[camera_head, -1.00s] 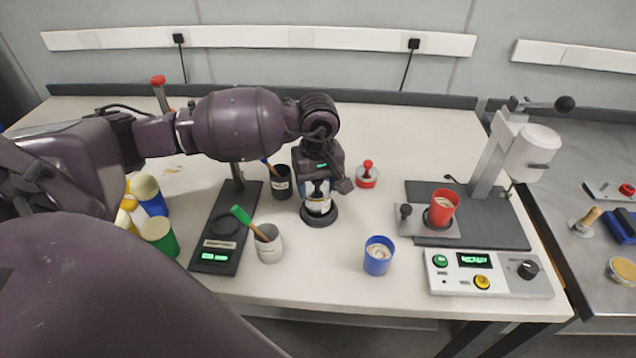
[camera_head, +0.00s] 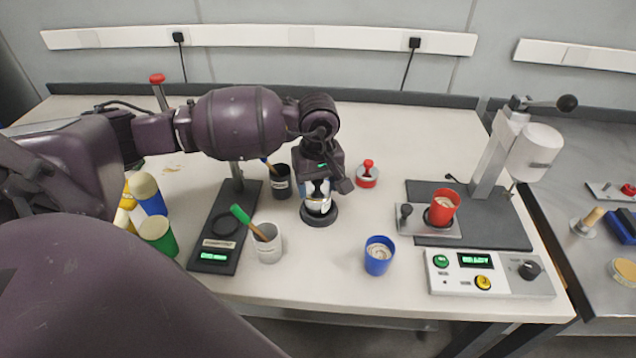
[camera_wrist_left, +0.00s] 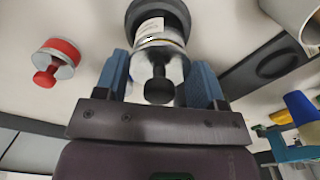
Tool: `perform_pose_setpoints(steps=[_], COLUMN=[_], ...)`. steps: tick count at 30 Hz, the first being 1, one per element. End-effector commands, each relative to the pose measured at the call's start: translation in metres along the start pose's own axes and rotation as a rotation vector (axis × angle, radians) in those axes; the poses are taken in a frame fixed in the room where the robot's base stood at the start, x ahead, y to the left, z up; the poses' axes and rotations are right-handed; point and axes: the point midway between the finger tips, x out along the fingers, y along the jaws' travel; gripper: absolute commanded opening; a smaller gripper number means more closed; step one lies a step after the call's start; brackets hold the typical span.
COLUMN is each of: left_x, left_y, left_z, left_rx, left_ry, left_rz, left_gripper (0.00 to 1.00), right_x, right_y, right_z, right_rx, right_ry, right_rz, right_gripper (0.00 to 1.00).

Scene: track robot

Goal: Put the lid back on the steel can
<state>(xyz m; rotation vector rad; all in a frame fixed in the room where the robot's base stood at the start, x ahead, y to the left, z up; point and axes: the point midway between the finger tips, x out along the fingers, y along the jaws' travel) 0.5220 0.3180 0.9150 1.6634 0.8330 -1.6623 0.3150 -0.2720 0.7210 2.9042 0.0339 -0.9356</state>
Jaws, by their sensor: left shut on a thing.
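The steel can (camera_head: 318,208) stands upright on a dark round base near the middle of the table. Its label side shows in the left wrist view (camera_wrist_left: 150,29). My left gripper (camera_head: 318,187) points down over the can. In the left wrist view, its blue fingers (camera_wrist_left: 159,80) are shut on the silver lid with a black knob (camera_wrist_left: 159,90), one finger on each side. The lid is at the can's top, in line with it. I cannot tell whether it is fully seated, as the gripper hides part of the rim.
A red-rimmed piece with a red knob (camera_head: 367,174) lies right of the can. A dark cup (camera_head: 281,186), a grey cup with a green-handled tool (camera_head: 268,246) and a scale (camera_head: 214,250) stand left. A blue cup (camera_head: 378,257) stands in front right. A machine (camera_head: 485,230) fills the right side.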

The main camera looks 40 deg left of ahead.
Motion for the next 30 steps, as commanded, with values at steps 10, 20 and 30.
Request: perform_pose_setpoints(steps=[10, 20, 30], left_x=[0.0005, 0.0009, 0.0007], left_y=[0.0, -0.0001, -0.0001], left_z=[-0.0002, 0.0, 0.0], left_rx=[0.0, 0.0, 0.0], left_ry=[0.0, 0.0, 0.0], left_rz=[0.0, 0.0, 0.0], left_gripper=[0.4, 0.4, 0.71], right_x=[0.0003, 0.0008, 0.0007], right_y=[0.0004, 0.002, 0.0022], right_z=[0.0016, 0.0053, 0.0052], right_rx=[-0.002, -0.01, -0.011], right_ry=[-0.002, -0.008, -0.008], right_rz=[0.0, -0.001, -0.001], right_gripper=[0.43, 0.43, 0.43])
